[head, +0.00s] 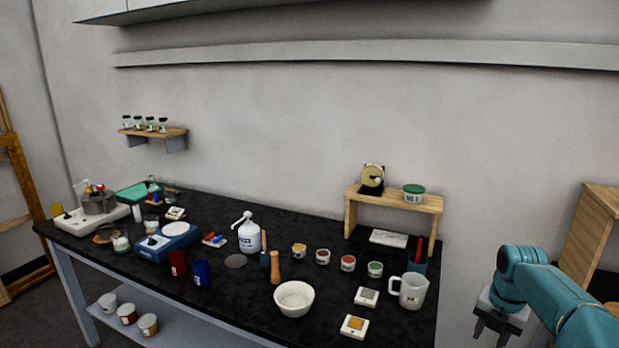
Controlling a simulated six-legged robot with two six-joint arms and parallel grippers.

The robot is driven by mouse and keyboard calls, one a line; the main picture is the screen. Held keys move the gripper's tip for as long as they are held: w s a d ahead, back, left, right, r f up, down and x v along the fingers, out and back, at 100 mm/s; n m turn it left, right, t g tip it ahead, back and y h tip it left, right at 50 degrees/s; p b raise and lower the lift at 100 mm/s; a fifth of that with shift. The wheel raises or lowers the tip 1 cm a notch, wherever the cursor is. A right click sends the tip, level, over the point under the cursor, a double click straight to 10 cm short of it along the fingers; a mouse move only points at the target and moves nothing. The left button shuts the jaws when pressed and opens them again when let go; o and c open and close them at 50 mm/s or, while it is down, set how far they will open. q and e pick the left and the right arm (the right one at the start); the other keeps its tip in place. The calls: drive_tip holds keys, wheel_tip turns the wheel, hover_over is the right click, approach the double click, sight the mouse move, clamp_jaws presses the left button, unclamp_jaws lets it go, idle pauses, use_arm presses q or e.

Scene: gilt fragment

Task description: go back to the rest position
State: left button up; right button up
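My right arm comes in from the right with teal links, and its dark gripper (492,332) hangs beyond the right end of the black-topped bench (335,328). Its two fingers point down and stand apart, with nothing visible between them. The fingertips are close to the bottom edge of the view. The gripper is apart from the white jug (410,290), the closest thing on the bench. My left gripper is not in view.
The bench holds a white mortar (294,299), a wooden pestle (275,268), a white bottle (248,233), a blue scale (168,243) and several small pots. A small wooden riser (393,201) stands at the back right. A wooden cabinet (592,235) is at far right.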

drive_tip(key=s+a+f+m+y, duration=0.25)
drive_tip(key=a+f+m, duration=0.35)
drive_tip(key=a+f, duration=0.45)
drive_tip(key=s+a+f+m+y, duration=0.1)
drive_tip(key=s+a+f+m, duration=0.2)
drive_tip(key=a+f+m, duration=0.5)
drive_tip(key=s+a+f+m, duration=0.3)
drive_tip(key=s+a+m, duration=0.1)
drive_tip(key=s, duration=0.3)
drive_tip(key=s+a+f+m, duration=0.4)
drive_tip(key=s+a+m, duration=0.1)
drive_tip(key=s, duration=0.3)
drive_tip(key=s+a+f+m+g, duration=0.1)
drive_tip(key=s+a+f+m, duration=0.2)
drive_tip(key=s, duration=0.4)
drive_tip(key=shift+s+a+f+m+y+b, duration=0.25)
drive_tip(key=shift+a+m+y+b, duration=0.35)
drive_tip(key=shift+m, duration=0.6)
drive_tip(key=shift+a, duration=0.1)
